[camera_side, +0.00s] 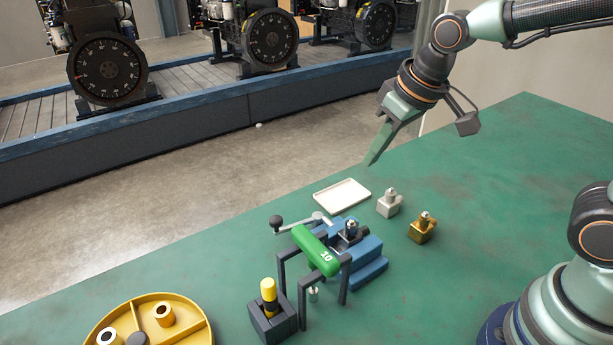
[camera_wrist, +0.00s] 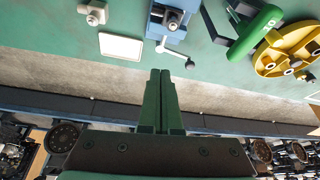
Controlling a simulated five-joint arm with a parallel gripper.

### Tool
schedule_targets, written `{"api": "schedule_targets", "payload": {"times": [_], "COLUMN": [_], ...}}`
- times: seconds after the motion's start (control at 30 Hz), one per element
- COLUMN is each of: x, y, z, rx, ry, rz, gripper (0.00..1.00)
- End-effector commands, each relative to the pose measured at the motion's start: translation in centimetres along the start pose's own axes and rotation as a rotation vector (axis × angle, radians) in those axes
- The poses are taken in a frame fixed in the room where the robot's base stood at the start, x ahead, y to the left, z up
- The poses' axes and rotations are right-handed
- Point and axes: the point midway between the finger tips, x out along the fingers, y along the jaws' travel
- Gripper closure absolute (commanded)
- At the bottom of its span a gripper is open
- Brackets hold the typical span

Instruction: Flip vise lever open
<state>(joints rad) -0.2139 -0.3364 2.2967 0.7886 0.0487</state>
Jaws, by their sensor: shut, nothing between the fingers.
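The blue vise (camera_side: 368,262) sits on the green bench, and it also shows at the top of the wrist view (camera_wrist: 168,22). A metal piece stands between its jaws. The vise lever (camera_side: 292,223) is a pale bar with a dark ball knob at its left end; in the wrist view the lever (camera_wrist: 174,52) points down and right from the vise. My gripper (camera_side: 370,163) is shut and empty, above the bench behind and to the right of the vise, apart from the lever. In the wrist view its fingers (camera_wrist: 160,72) are together below the lever.
A yellow-topped holder (camera_side: 270,312) and yellow round tray (camera_side: 185,302) are front left.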

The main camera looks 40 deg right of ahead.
Motion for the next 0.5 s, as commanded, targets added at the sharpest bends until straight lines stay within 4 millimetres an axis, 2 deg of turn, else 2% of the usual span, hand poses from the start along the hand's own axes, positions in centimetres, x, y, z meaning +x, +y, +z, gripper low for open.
{"api": "schedule_targets", "payload": {"times": [0.1, 0.3, 0.5], "x": [2.2, 5.4, 6.9], "y": [-2.6, -6.2, -8.0], "z": [-0.9, -1.8, -2.0], "rx": [-0.049, -0.112, -0.139], "ry": [-0.037, -0.078, -0.094], "rz": [-0.023, -0.05, -0.06], "gripper": [1.0, 1.0, 1.0]}}
